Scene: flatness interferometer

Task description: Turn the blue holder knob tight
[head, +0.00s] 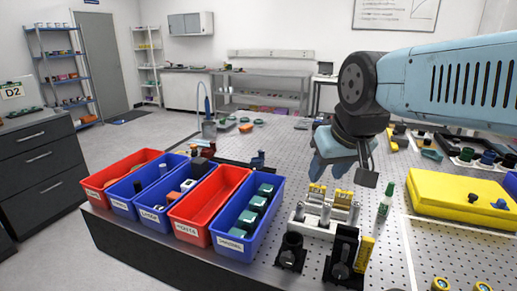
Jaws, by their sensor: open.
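My gripper (345,168) hangs from my arm above the perforated optical table, right of the centre in the head view. It is open, and I see nothing held in it. Below it and nearer to me stand two black mounts, a left one (290,252) and a right one (342,258) with a round knob low on its front. The gripper is apart from both. A small blue part (258,160) stands farther back on the table. I cannot tell which piece is the blue holder knob; it is too small or hidden here.
Red and blue bins (232,248) line the table's left part. A white block with yellow-topped pieces (325,212) sits behind the mounts. A green-capped bottle (385,203) stands to their right, then a yellow case (460,196).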

